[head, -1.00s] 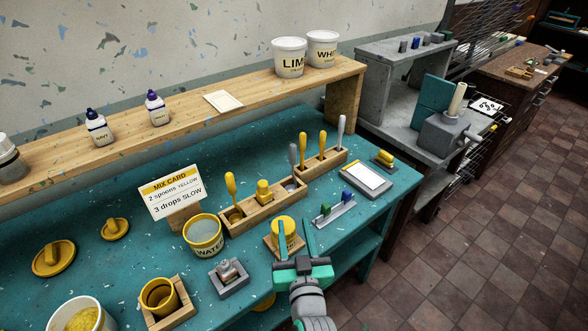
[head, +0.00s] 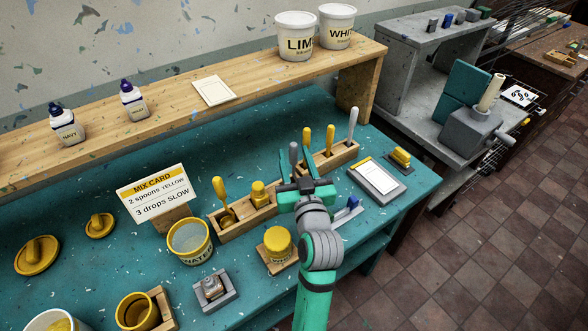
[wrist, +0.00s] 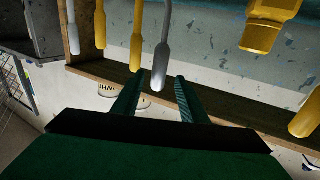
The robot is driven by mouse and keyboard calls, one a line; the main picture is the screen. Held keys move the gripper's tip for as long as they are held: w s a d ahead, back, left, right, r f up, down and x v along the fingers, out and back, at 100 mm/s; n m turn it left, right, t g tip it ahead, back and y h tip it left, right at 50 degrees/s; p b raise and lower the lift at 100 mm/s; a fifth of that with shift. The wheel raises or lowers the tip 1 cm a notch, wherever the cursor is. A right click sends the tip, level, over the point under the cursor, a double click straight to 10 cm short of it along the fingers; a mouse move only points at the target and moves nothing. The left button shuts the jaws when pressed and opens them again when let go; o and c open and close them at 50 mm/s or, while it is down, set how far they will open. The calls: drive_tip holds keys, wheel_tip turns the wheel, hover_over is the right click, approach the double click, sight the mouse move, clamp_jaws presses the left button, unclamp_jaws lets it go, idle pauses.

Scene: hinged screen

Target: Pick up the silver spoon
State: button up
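A silver spoon (head: 294,153) stands upright in the wooden rack (head: 246,220), handle end up. It also shows in the wrist view (wrist: 162,55), its handle end between the fingertips. My gripper (head: 296,154) is open, with one finger on each side of this handle; I cannot tell whether either touches it. A second silver spoon (head: 352,127) stands at the rack's right end and shows at the left of the wrist view (wrist: 74,25). Two yellow-handled spoons (head: 318,141) stand between the silver ones. My gripper hides part of the rack and the spoon's lower part.
A yellow-handled tool (head: 221,194) and a yellow-topped item (head: 259,192) sit in the rack's left part. The mix card (head: 155,192), water cup (head: 190,243) and yellow-lidded jar (head: 278,244) stand nearby. A grey tray (head: 377,180) lies right. The raised wooden shelf (head: 255,85) runs behind.

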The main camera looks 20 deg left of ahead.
drive_tip(key=shift+w+a, duration=0.35)
drive_tip(key=x, duration=0.6)
drive_tip(key=shift+d+r, duration=0.25)
drive_tip(key=shift+r, duration=0.15)
drive_tip(key=shift+w, duration=0.1)
drive_tip(key=shift+c, duration=0.6)
clamp_jaws()
